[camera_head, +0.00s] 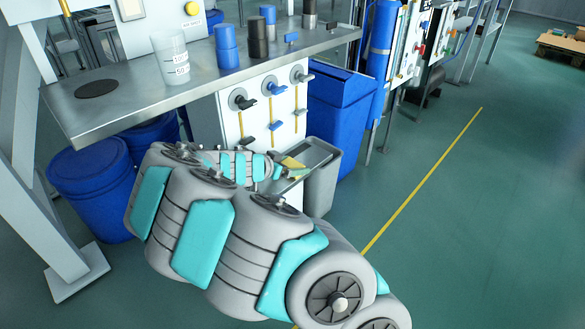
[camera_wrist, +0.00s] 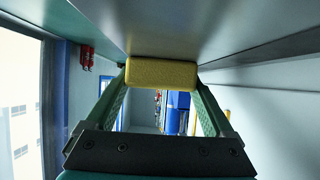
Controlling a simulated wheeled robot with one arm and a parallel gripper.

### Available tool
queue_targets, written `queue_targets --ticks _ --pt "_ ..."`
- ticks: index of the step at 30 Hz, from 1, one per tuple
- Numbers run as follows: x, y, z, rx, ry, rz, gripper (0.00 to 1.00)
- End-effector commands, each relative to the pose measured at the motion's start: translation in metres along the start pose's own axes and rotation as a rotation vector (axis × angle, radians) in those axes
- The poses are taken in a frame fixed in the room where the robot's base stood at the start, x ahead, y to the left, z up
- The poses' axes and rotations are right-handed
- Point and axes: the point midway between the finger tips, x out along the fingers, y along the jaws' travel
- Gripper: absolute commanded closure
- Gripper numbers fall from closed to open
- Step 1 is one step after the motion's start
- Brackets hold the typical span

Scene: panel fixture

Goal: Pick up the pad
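The pad is a yellow block (camera_wrist: 160,74) that spans the gap between the two green fingers of my gripper (camera_wrist: 161,87) in the wrist view. The fingers meet its two ends, so my gripper looks shut on it. In the head view the pad (camera_head: 292,162) is small and partly hidden by my arm, beside a grey tray (camera_head: 312,153) below the metal shelf. I cannot tell from these frames whether the pad touches the tray.
The metal shelf (camera_head: 130,95) above carries a clear beaker (camera_head: 171,58) and blue and black cylinders. Several valve handles (camera_head: 272,90) are on the white panel behind my arm. Blue bins (camera_head: 340,110) stand nearby.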

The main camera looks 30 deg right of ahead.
Motion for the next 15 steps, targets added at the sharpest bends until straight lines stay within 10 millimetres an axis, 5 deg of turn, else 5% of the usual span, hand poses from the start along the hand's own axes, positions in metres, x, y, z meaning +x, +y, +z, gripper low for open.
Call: queue_targets --ticks 15 --pt "-0.0001 0.0 0.0001 0.0 0.0 0.0 0.72"
